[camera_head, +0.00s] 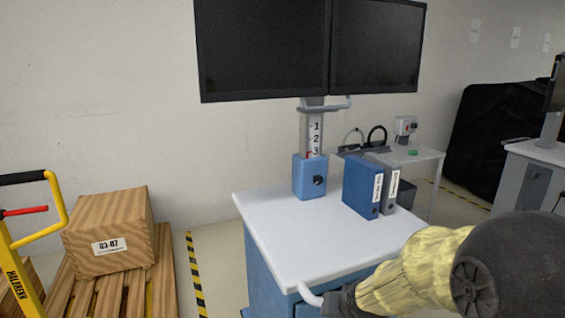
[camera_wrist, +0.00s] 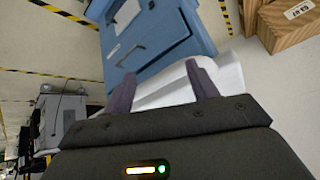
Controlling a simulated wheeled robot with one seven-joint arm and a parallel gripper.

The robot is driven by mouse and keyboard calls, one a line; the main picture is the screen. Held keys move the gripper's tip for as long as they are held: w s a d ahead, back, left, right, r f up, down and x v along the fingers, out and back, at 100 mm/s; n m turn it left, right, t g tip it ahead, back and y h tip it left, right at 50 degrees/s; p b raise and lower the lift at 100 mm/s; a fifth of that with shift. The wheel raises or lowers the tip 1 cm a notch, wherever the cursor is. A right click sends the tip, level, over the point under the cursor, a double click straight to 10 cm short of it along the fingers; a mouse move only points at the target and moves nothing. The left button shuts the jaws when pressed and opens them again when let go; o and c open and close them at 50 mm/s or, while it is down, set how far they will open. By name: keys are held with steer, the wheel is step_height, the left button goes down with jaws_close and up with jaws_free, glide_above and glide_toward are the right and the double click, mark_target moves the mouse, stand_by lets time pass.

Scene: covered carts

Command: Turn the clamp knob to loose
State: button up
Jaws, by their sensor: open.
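The clamp knob (camera_head: 319,181) is a small dark knob on the front of the blue clamp block (camera_head: 304,190), at the foot of the column on the cart. The column carries a scale marked 1, 2 and 3, with a red mark near 3. Which way the knob is set is too small to tell. My gripper (camera_wrist: 163,88) is open in the wrist view, its two dark fingers apart with a white cart part behind them. In the head view it is a dark shape low by the cart's front edge, well apart from the knob. The wrist view does not show the knob.
The white cart top (camera_head: 285,235) is mostly clear. Blue and grey binders (camera_head: 362,190) stand right of the clamp block. Two dark monitors (camera_head: 262,50) hang above. A white handle (camera_head: 310,295) juts from the cart's front. A carton (camera_head: 108,235) on a pallet stands left.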

steer(key=s+d+f+n+g+b, duration=0.2)
steer(key=s+f+g, duration=0.3)
steer(key=s, duration=0.8)
steer(key=w+a+p+v, duration=0.1)
steer(key=w+p+v, duration=0.1)
steer(key=p+v, duration=1.3)
steer(key=shift+r+h+p, duration=0.25)
steer(key=shift+h+p, duration=0.15)
